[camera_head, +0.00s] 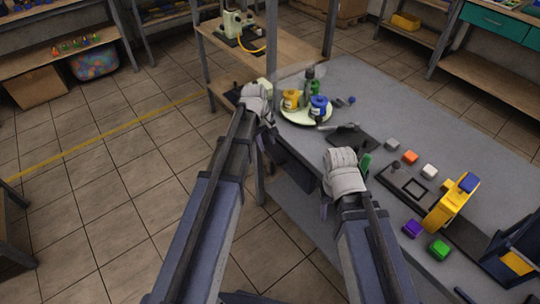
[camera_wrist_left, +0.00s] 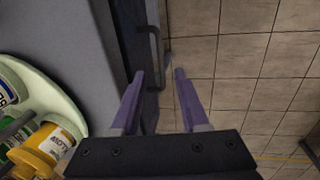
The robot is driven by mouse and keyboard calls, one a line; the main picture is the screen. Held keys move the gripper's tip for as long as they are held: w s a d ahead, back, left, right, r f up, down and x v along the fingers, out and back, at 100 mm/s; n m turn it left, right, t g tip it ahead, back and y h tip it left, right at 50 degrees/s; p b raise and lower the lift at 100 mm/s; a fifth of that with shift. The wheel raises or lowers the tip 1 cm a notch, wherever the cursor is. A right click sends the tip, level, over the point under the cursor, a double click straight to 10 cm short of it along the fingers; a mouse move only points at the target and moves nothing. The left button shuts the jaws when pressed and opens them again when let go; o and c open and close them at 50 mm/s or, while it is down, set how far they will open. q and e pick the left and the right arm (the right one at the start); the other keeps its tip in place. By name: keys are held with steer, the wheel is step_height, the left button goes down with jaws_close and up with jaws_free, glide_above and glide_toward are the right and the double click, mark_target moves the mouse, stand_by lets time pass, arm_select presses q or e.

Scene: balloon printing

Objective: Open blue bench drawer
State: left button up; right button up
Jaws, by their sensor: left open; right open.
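The blue bench drawer shows as a dark blue front (camera_wrist_left: 132,30) along the bench's edge in the left wrist view. Its dark bar handle (camera_wrist_left: 156,48) stands out from that front. My left gripper (camera_wrist_left: 159,75) is open and empty, its two purple fingers pointing toward the handle. The handle appears between and beyond the fingertips; contact cannot be told. In the head view my left gripper (camera_head: 262,112) is at the bench's left edge, its fingers mostly hidden. My right gripper (camera_head: 342,180) is over the bench's front edge, open, its fingers mostly hidden by the wrist.
A plate (camera_head: 294,118) with bottles and jars stands on the grey bench (camera_head: 400,115) close to my left gripper. The tiled floor (camera_head: 110,165) left of the bench is clear.

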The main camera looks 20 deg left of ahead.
mark_target(271, 157)
arm_select(q)
steer(key=f+b, duration=0.4)
steer(key=f, duration=0.1)
steer(key=w+d+f+b, duration=0.1)
steer(key=f+b, duration=0.1)
steer(key=b, duration=0.1)
steer(key=shift+f, duration=0.25)
jaws_close()
stand_by(1.2)
